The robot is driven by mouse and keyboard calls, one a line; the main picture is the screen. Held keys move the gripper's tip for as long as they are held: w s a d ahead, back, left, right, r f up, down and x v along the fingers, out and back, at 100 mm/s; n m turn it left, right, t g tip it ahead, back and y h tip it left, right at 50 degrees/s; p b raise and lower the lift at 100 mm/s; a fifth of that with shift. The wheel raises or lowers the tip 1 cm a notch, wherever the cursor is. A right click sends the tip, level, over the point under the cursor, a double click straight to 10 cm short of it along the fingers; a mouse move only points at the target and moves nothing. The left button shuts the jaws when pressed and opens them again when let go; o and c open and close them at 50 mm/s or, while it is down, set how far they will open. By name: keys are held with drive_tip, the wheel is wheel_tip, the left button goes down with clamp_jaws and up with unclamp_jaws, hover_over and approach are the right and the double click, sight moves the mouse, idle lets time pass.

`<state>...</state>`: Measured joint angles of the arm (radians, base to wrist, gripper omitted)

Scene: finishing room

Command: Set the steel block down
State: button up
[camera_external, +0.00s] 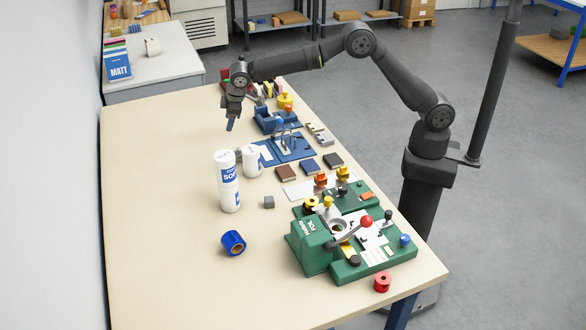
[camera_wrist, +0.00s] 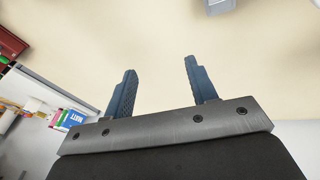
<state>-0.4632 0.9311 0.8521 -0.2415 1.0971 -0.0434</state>
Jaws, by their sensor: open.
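A small grey block (camera_external: 269,202), which looks like the steel block, rests on the beige table (camera_external: 160,200), to the right of the tall white bottle. My gripper (camera_external: 231,125) is above the far part of the table, well apart from the block. In the wrist view my gripper (camera_wrist: 160,66) has its two blue fingers spread, with only bare tabletop between them. A grey thing (camera_wrist: 219,6) is cut off by the top edge of the wrist view, and I cannot tell what it is.
White bottles (camera_external: 229,193) stand mid-table. A blue tape roll (camera_external: 233,243) lies nearer the front. A green machine (camera_external: 318,250) with a red-knobbed lever is at right front. Blue fixtures (camera_external: 290,148) line the right side. The table's left side is clear.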

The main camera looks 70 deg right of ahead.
drive_tip(key=w+d+t, duration=0.3)
drive_tip(key=w+t, duration=0.1)
drive_tip(key=n+t+y, duration=0.1)
drive_tip(key=n+y, duration=0.1)
drive_tip(key=y, duration=0.7)
hover_over(235, 153)
drive_tip(key=s+d, duration=0.1)
drive_tip(key=d, duration=0.1)
drive_tip(key=shift+d+f, duration=0.15)
drive_tip(key=shift+f, duration=0.8)
drive_tip(key=f, duration=0.1)
drive_tip(key=s+f, duration=0.1)
drive_tip(key=f, duration=0.1)
drive_tip(key=shift+f, duration=0.6)
wheel_tip(235, 153, down, 3)
drive_tip(key=shift+r, duration=0.1)
drive_tip(key=x, duration=0.2)
drive_tip(key=shift+w+a, duration=0.1)
drive_tip(key=shift+a, duration=0.15)
drive_tip(key=shift+w+a+f, duration=0.25)
drive_tip(key=shift+w, duration=0.05)
clamp_jaws()
drive_tip(key=shift+r, duration=0.15)
